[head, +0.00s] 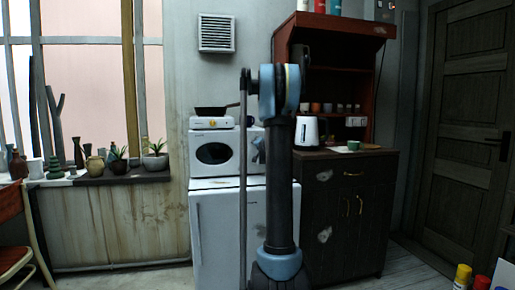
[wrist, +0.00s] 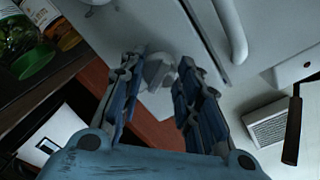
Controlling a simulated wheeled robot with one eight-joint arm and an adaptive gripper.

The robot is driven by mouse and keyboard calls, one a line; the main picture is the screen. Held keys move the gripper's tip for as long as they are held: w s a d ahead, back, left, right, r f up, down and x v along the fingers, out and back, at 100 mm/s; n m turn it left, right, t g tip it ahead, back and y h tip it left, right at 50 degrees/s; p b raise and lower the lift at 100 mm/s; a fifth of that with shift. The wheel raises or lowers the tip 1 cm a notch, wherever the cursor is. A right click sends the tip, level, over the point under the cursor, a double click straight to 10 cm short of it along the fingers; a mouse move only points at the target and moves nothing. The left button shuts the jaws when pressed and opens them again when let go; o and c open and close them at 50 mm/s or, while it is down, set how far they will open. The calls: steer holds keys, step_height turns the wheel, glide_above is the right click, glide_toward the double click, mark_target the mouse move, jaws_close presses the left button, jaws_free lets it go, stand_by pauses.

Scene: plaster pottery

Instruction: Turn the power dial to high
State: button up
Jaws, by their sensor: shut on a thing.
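The white microwave (head: 214,152) stands on the small white fridge (head: 228,222) in the head view, its right side hidden by my arm. In the wrist view, the microwave front (wrist: 192,12) fills the top, with its pale door handle (wrist: 232,32). A light grey-white dial (wrist: 158,73) on it sits between the two fingers of my gripper (wrist: 161,62). The fingers are closed in on the dial from both sides. Its pointer mark and setting cannot be read. The gripper's grip is hidden in the head view.
A white hot plate (head: 211,123) with a dark pan (head: 210,111) sits on the microwave. A dark cabinet (head: 345,215) with a white kettle (head: 307,131) and a green cup (head: 353,145) stands to the right. Potted plants line the window sill at left. A wall vent (head: 216,33) is above.

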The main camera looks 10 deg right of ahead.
steer(key=m, duration=0.7)
steer(key=m+y, duration=0.1)
steer(key=m, duration=1.4)
steer(key=shift+d+f+m+t+y, duration=0.1)
steer(key=shift+f+m+t+y, duration=0.2)
steer(key=shift+m+y, duration=0.1)
steer(key=shift+r, duration=0.1)
steer(key=o, duration=1.1)
steer(key=s, duration=0.8)
steer(key=s+d, duration=0.1)
steer(key=s, duration=0.3)
